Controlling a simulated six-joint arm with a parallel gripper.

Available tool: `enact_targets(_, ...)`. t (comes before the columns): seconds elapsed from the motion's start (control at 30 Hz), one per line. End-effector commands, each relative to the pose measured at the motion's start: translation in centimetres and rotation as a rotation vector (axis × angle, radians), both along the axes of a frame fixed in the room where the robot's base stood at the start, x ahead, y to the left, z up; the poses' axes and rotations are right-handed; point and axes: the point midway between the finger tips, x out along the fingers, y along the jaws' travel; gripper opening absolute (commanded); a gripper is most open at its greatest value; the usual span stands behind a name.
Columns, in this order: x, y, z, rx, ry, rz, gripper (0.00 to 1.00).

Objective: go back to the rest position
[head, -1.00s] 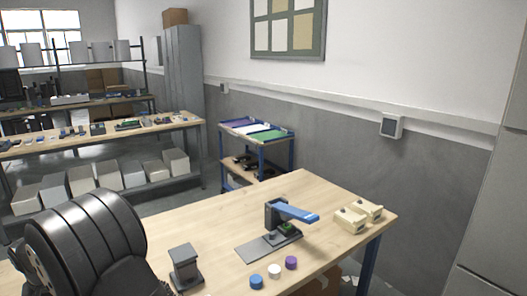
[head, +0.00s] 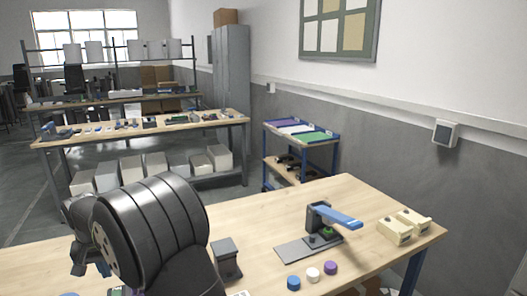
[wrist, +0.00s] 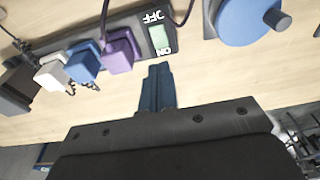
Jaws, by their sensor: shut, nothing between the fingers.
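In the wrist view my gripper (wrist: 158,88) shows as two narrow blue-grey fingers closed together, with nothing between them. The fingers point toward a wooden worktop, near a black power strip (wrist: 135,30) with a green switch marked ON and OFF. In the head view my dark arm fills the lower left above the workbench (head: 345,195); the fingertips are not seen there.
A blue trolley (head: 300,150) stands behind. A blue disc (wrist: 245,20) shows in the wrist view.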

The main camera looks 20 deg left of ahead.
Motion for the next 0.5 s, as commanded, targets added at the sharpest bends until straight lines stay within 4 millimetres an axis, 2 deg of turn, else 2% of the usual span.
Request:
enact_targets(0.03, -0.8, 0.4, 0.9, -0.011, -0.017, 0.005, 0.00)
enact_targets(0.43, -4.6, 1.3, 7.9, -0.102, -0.165, -0.030, 0.00)
enact_targets(0.5, -3.9, 1.2, 5.8, -0.110, -0.166, -0.035, 0.00)
